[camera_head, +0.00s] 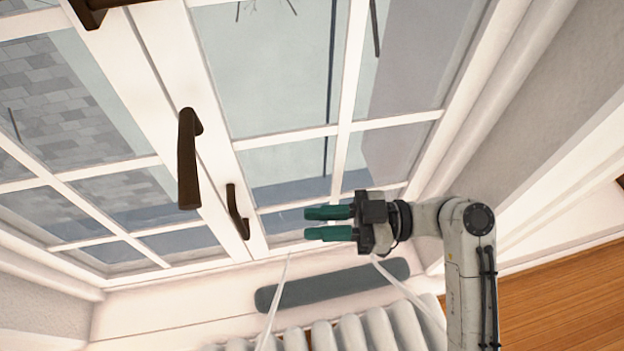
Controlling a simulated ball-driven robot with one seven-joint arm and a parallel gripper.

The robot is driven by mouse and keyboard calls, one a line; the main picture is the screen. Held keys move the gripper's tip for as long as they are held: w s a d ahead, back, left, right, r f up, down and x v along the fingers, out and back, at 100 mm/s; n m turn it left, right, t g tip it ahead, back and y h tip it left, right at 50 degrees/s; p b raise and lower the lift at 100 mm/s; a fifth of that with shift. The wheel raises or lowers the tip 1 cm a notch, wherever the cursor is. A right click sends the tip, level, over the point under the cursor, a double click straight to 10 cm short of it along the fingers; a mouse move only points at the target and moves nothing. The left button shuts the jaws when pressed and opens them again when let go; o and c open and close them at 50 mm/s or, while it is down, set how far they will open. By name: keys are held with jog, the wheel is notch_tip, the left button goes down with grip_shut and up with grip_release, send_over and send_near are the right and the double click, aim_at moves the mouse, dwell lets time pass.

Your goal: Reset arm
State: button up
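My gripper (308,223) is in the camera_head view, right of centre, in front of the lower part of the window. Its two green fingers point left and stand apart with a gap between them. Nothing shows between the fingers. My arm rises from the bottom right, bends at a grey joint, and reaches left to the gripper. The gripper appears right of the dark window handle (238,212); I cannot tell the distance in depth between them.
A white-framed window (222,140) with several panes fills the upper view. A larger brown handle (188,160) is at its middle. Below are a dark grey rounded bar (330,283) and a white ribbed radiator (350,332). A wooden surface (560,300) lies at lower right.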

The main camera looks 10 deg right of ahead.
jog(key=s+d+f+m+h, duration=0.4)
jog(key=f+h, duration=0.1)
jog(key=f, duration=0.3)
jog(key=s+d+f+m+h, duration=0.3)
jog(key=d+f+m+h, duration=0.15)
jog(key=f, duration=0.25)
jog(key=s+d+f+m+g+h, duration=0.2)
jog(key=s+d+m+h, duration=0.5)
jog(key=s+d+h, duration=0.1)
jog(key=s+d, duration=0.1)
jog(key=d, duration=0.1)
jog(key=shift+s+d+f+g, duration=0.2)
jog(key=shift+s+d+g, duration=0.1)
jog(key=shift+s+g, duration=0.1)
